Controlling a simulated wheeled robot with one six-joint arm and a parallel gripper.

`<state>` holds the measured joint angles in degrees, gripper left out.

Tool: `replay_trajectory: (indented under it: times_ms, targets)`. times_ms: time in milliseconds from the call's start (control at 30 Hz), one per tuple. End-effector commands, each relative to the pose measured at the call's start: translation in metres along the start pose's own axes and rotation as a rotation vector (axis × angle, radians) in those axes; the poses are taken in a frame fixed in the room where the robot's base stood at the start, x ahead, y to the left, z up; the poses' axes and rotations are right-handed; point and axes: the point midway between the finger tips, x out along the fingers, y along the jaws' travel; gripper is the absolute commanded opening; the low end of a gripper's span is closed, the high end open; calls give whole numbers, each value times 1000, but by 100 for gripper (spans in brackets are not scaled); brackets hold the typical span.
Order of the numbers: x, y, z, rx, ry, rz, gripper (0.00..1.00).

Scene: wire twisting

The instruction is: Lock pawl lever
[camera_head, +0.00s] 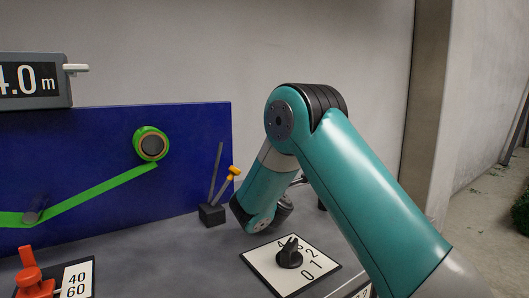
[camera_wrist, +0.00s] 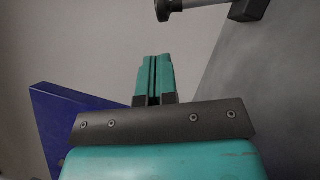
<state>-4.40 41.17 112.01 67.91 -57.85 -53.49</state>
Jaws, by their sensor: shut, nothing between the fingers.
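A small black block (camera_head: 212,215) stands on the grey bench in front of the blue panel, left of my arm. A thin dark rod rises from it, and beside that a short lever with a yellow-orange tip (camera_head: 234,172) leans right. I cannot tell for certain which is the pawl lever. My gripper (camera_wrist: 153,78) is shut and empty in the wrist view, its two teal fingers together. In the head view my arm mostly hides it. A grey rod with a dark knob (camera_wrist: 163,9) shows at the top of the wrist view, apart from the fingers.
A blue panel (camera_head: 90,150) carries a green band over a round roller (camera_head: 151,144). A black rotary knob (camera_head: 289,253) sits on a numbered white plate below my wrist. A red-orange lever (camera_head: 30,272) stands front left. A display (camera_head: 30,80) is upper left.

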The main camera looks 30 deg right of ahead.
Motion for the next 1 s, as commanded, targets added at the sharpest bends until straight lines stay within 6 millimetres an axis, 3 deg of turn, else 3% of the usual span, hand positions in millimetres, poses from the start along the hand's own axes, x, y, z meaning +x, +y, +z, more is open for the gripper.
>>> replay_trajectory:
  times_ms: [33, 433, 967, 1000]
  targets:
    - [10, 8, 3, -1, -1, -1, 0]
    - [58, 6, 2, 0, 0, -1, 0]
    - [69, 0, 0, 1, 0, 0, 0]
    - [72, -2, 6, 1, -4, 0, 0]
